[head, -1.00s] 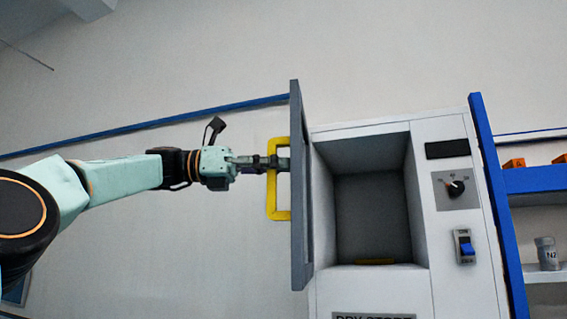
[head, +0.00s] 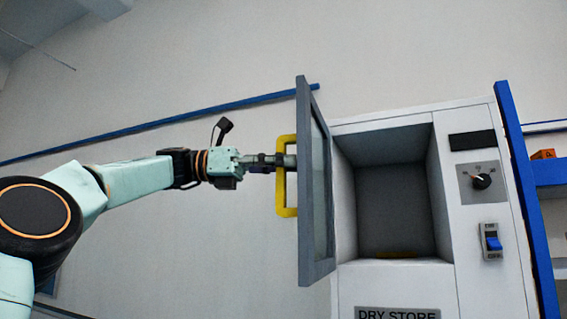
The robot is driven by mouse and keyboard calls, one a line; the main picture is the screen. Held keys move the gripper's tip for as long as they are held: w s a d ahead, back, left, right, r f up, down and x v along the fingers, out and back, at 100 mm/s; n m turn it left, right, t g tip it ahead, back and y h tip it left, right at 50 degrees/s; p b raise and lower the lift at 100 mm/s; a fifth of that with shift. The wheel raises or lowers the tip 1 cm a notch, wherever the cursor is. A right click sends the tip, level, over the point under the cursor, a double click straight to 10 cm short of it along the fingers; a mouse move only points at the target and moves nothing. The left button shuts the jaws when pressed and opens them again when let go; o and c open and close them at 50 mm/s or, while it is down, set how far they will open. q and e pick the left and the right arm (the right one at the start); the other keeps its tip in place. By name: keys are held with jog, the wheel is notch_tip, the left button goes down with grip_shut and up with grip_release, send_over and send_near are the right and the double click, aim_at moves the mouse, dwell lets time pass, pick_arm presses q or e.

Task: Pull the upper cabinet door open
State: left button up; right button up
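The upper cabinet door (head: 318,185) is a grey-framed panel with a window, standing wide open at the left side of the white cabinet (head: 480,270). Its yellow handle (head: 287,212) is on the door's outer face. My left gripper (head: 284,162) reaches in from the left, with its fingers at the handle's upright bar and their tips near the door. The fingers are small and partly hidden by the handle, so whether they are closed on it is unclear. My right gripper is not in view.
The open compartment (head: 398,205) looks empty except for a yellow strip (head: 396,254) at its bottom. A dial (head: 482,181) and a blue switch (head: 493,243) are on the cabinet's right panel. A blue upright (head: 527,200) and shelves stand at the far right.

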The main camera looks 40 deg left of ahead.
pick_arm(q)
jog(key=shift+o, duration=0.9)
jog(key=shift+s+a, duration=0.1)
jog(key=shift+w, duration=0.25)
jog(key=v, duration=1.2)
jog(key=shift+s, duration=0.2)
jog(key=shift+w+d, duration=0.15)
jog(key=shift+d, duration=0.15)
jog(key=shift+a, duration=0.2)
